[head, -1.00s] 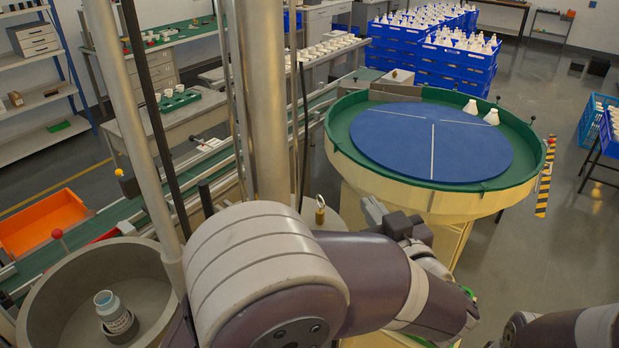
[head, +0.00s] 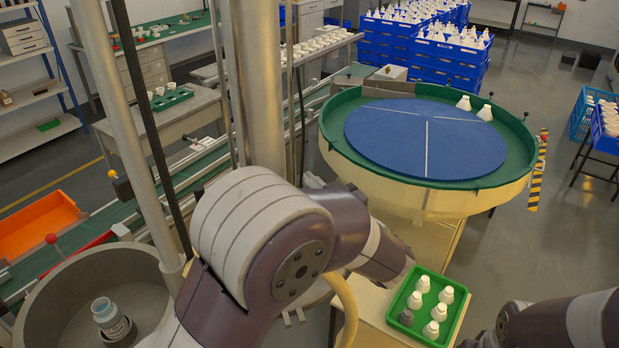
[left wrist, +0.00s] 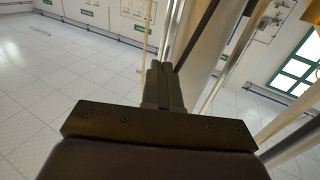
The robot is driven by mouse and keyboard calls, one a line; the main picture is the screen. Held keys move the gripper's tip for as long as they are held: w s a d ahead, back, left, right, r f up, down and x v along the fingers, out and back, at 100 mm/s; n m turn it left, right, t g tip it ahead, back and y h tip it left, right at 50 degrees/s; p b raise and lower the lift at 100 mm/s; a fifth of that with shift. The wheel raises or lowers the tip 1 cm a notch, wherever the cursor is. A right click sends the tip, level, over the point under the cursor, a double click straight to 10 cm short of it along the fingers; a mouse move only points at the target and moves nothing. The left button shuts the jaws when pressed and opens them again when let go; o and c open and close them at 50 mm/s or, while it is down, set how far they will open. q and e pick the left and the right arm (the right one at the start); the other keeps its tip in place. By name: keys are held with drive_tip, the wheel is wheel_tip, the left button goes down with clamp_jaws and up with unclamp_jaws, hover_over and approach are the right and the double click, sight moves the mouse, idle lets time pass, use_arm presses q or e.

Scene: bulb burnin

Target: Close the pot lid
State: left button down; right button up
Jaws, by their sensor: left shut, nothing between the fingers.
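A large round grey pot (head: 45,300) stands open at the lower left of the head view. A small white jar with a pale blue top (head: 108,316) is inside it. I cannot make out a lid for certain; a pale curved edge shows partly behind my left arm. My left gripper (left wrist: 163,88) shows in the left wrist view with its fingers together and nothing between them. In the head view my left arm spans the middle, and I cannot clearly pick out its gripper. My right arm enters at the lower right, its gripper out of the picture.
A round table with a green rim (head: 335,125) and blue disc (head: 425,135) stands at back right. A green tray (head: 455,320) of several white bulbs is at lower right. Metal posts (head: 130,130) rise beside the pot. An orange bin (head: 40,225) lies at left.

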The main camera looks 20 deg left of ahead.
use_arm(q)
drive_tip(key=shift+w+a, duration=0.3)
